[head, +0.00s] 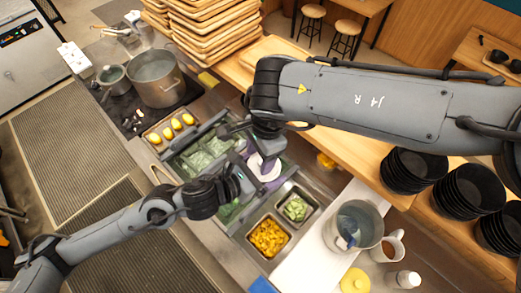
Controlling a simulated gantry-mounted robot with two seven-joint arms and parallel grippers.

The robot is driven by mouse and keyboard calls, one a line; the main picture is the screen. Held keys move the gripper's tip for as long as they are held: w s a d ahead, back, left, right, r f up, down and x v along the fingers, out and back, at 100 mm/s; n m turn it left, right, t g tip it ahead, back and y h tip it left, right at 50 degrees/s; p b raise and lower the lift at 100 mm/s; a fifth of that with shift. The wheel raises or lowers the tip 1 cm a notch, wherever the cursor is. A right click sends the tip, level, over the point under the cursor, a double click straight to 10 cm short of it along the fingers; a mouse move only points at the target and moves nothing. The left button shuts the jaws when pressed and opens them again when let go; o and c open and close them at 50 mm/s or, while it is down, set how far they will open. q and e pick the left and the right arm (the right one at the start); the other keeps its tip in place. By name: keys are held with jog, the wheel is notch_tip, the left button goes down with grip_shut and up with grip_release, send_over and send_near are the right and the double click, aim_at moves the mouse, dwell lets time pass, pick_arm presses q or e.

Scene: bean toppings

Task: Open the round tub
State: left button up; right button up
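A round tub (264,172) with a pale top and purple parts around it sits in the counter well, in the middle of the head view. My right gripper (266,154) points down at its upper edge and partly covers it. Whether its fingers touch or grip the tub is not clear. My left gripper (246,181) is low at the tub's left side, close to it. Its fingertips are small and partly lost against the tub, so their opening cannot be made out. The tub's lower part is hidden.
Green bags (205,152) lie in the well to the left. Metal pans of orange pieces (268,238) and green pieces (296,209) sit in front. A steel pot (156,78) is at the back left.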

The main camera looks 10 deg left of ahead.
jog(key=shift+w+a, duration=0.1)
grip_shut()
jog(key=shift+r, duration=0.3)
jog(key=shift+a+r, duration=0.1)
jog(key=shift+r, duration=0.35)
dwell(0.8)
jog(key=shift+r, duration=0.2)
